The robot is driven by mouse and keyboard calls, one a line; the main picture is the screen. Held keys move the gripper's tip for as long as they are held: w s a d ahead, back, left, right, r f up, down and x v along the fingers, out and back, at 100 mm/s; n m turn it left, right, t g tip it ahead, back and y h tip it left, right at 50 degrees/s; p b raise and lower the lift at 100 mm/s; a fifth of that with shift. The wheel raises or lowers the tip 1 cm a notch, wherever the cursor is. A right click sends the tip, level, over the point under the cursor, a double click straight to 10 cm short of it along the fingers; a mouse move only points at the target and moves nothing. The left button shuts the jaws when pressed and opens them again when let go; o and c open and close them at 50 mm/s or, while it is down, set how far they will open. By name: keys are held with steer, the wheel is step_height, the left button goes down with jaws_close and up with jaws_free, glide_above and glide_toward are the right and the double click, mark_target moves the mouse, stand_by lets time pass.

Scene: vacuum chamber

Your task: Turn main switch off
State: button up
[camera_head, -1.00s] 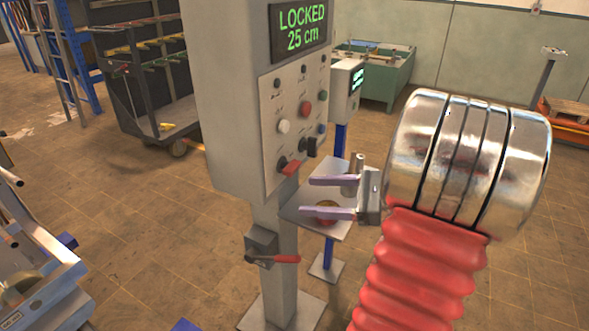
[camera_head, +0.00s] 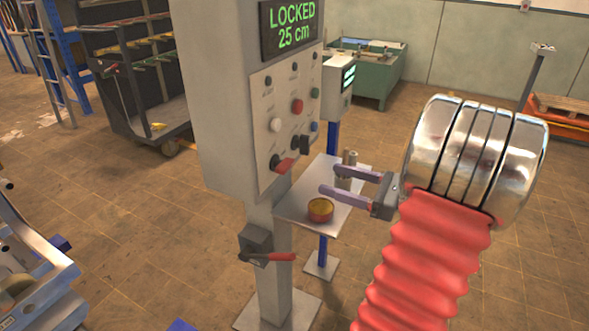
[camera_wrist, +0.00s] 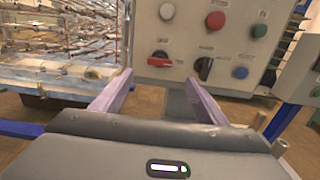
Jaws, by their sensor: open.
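The grey control cabinet (camera_head: 225,120) carries a panel with a red rotary knob (camera_head: 284,165) at its lower left and a black rotary knob (camera_head: 304,145) beside it. The wrist view also shows the red knob (camera_wrist: 159,59) and the black knob (camera_wrist: 204,68). Labels are too small to read, so I cannot tell which control is the main switch.
A small shelf (camera_head: 295,206) beneath my gripper holds a yellow-brown round container (camera_head: 320,210) and metal cylinders (camera_head: 345,168). A second display post (camera_head: 338,90) stands behind. A cabinet display (camera_head: 290,27) reads LOCKED 25 cm.

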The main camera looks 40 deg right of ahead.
mark_target(289, 167)
steer(key=x, duration=1.2)
steer(key=shift+c, duration=0.5)
steer(key=c, duration=0.9)
steer(key=shift+a, duration=0.15)
steer(key=shift+c, duration=0.3)
